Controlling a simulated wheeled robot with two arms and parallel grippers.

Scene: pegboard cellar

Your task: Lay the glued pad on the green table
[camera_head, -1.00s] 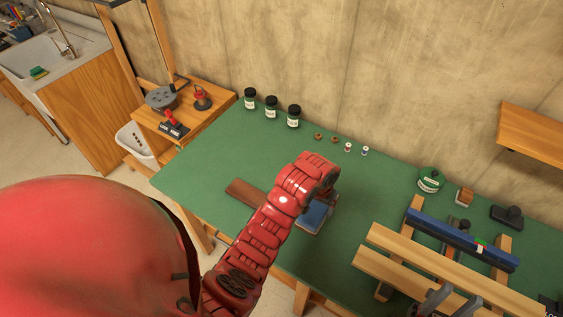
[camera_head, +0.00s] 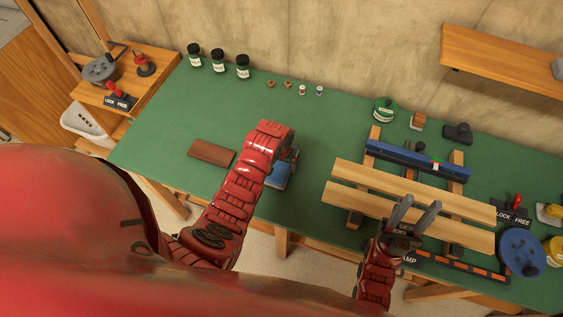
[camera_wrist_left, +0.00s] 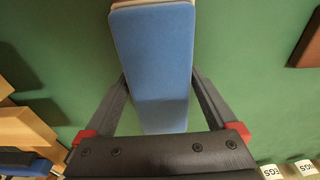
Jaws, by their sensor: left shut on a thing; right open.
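The blue pad (camera_head: 281,174) is in my left gripper (camera_head: 287,153), over the green table (camera_head: 150,135) near its front edge. In the left wrist view the pad (camera_wrist_left: 152,60) is a long blue slab with a pale layer along its far end, between the two fingers of my left gripper (camera_wrist_left: 160,82). Its underside is hidden, and I cannot tell whether it touches the table. My right gripper (camera_head: 421,206) is open and empty by the front of the wooden boards.
A brown flat block (camera_head: 212,152) lies left of the pad. Wooden boards (camera_head: 400,190) and a blue bar (camera_head: 415,160) fill the right side. Several dark jars (camera_head: 218,61) stand at the back left. The green surface between is mostly clear.

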